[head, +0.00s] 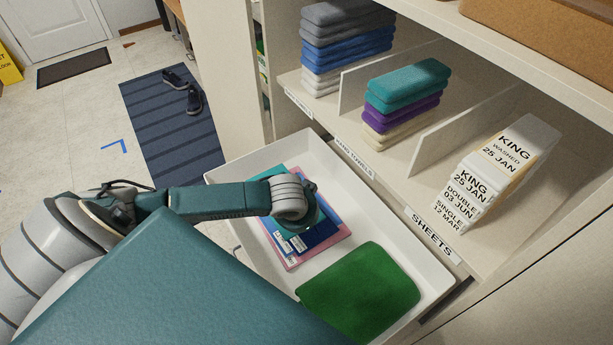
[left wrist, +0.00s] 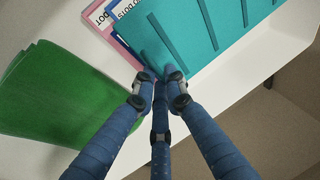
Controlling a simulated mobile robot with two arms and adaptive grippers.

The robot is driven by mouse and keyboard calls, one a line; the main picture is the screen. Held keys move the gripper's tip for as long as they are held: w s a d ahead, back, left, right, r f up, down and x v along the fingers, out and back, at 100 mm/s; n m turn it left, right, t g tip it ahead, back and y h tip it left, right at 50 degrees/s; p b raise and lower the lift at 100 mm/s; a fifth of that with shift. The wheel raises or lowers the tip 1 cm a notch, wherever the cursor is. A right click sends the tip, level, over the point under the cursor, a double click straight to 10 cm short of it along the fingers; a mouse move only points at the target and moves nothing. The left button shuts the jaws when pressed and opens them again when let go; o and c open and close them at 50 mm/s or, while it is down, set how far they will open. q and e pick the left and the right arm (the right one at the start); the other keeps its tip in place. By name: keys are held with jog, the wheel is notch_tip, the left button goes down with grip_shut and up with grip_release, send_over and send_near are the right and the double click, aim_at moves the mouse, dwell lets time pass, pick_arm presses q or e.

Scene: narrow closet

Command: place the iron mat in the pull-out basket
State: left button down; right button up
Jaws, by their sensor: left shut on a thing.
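The white pull-out basket (head: 412,255) stands open below the shelf. A teal ribbed mat, which looks like the iron mat (left wrist: 215,25), lies over pink and dark blue labelled flat packs in it; the mat's far edge shows in the head view (head: 271,173). My left gripper (left wrist: 158,76) is shut at the mat's edge, its fingers meeting there. In the head view my left wrist hides the fingers and much of the mat. I cannot tell whether the mat rests fully on the packs. My right gripper is not in view.
A green folded cloth (head: 362,292) fills the basket's near end. Above, the shelf holds folded towels (head: 345,45), a teal, purple and cream stack (head: 400,103) and labelled sheet packs (head: 500,165) between dividers. A striped rug with shoes lies on the floor at left.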

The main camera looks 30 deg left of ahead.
pick_arm(q)
notch_tip(320, 180, down, 4)
jog(key=shift+r, duration=0.1)
jog(key=shift+f, duration=0.35)
notch_tip(320, 180, down, 3)
jog(key=shift+r, duration=0.2)
jog(key=shift+f+b, duration=0.3)
jog(key=shift+f, duration=0.2)
jog(key=c, duration=1.8)
grip_release()
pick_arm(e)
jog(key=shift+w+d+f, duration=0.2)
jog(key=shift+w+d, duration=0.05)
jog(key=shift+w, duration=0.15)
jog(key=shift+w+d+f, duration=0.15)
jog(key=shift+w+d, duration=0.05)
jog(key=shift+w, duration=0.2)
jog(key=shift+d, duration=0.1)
